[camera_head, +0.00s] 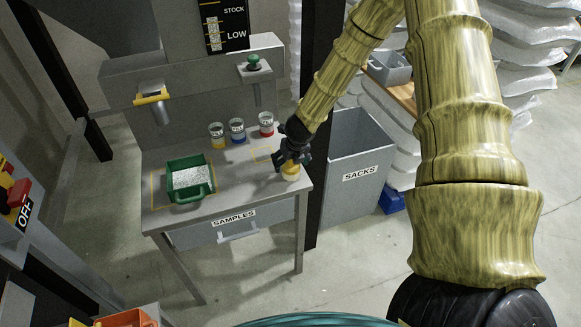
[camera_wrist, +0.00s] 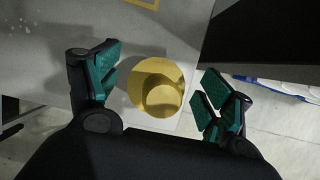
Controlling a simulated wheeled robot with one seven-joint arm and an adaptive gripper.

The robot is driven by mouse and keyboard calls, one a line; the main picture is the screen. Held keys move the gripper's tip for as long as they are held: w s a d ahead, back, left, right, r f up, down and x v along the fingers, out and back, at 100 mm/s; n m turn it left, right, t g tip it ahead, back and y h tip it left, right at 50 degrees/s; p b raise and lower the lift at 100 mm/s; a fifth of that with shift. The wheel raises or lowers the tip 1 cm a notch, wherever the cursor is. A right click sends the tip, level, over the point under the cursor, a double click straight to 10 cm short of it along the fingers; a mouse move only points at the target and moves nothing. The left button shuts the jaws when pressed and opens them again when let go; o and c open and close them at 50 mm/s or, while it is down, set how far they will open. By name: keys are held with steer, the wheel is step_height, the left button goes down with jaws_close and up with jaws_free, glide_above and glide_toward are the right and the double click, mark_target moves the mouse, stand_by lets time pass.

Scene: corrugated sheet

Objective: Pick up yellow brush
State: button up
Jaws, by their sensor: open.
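The yellow brush (camera_head: 290,172) stands near the front right corner of the grey sample table (camera_head: 240,190). In the wrist view the brush (camera_wrist: 160,88) shows as a round yellow shape with a smaller round part at its middle, seen from above. My gripper (camera_head: 293,160) is right over the brush in the head view and partly hides it. In the wrist view my gripper (camera_wrist: 160,84) is open, with one green-padded finger on each side of the brush. A gap shows on both sides, and the gripper holds nothing.
A green tray (camera_head: 190,198) with white grains sits at the table's left. Several sample cups (camera_head: 237,138) line the back. A grey sacks bin (camera_head: 357,190) stands right of the table behind a dark post (camera_head: 315,215). A dispenser spout (camera_head: 152,112) overhangs the back left.

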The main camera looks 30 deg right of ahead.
steer(key=shift+x, duration=1.15)
steer(key=c, duration=1.2)
steer(key=shift+r, duration=0.1)
steer(key=shift+r, duration=1.45)
steer(key=shift+s+r+b, duration=0.15)
steer(key=shift+s+b, duration=0.05)
steer(key=shift+b, duration=0.25)
steer(key=s+a+b, duration=0.1)
steer(key=s, duration=0.4)
steer(key=s+a+r+b, duration=0.1)
steer(key=s, duration=0.4)
steer(key=s+a+b, duration=0.1)
steer(key=s+b, duration=0.1)
steer(key=s, duration=0.3)
steer(key=shift+s+a+r, duration=0.1)
steer(key=shift+a+r, duration=0.2)
steer(key=shift+a, duration=0.05)
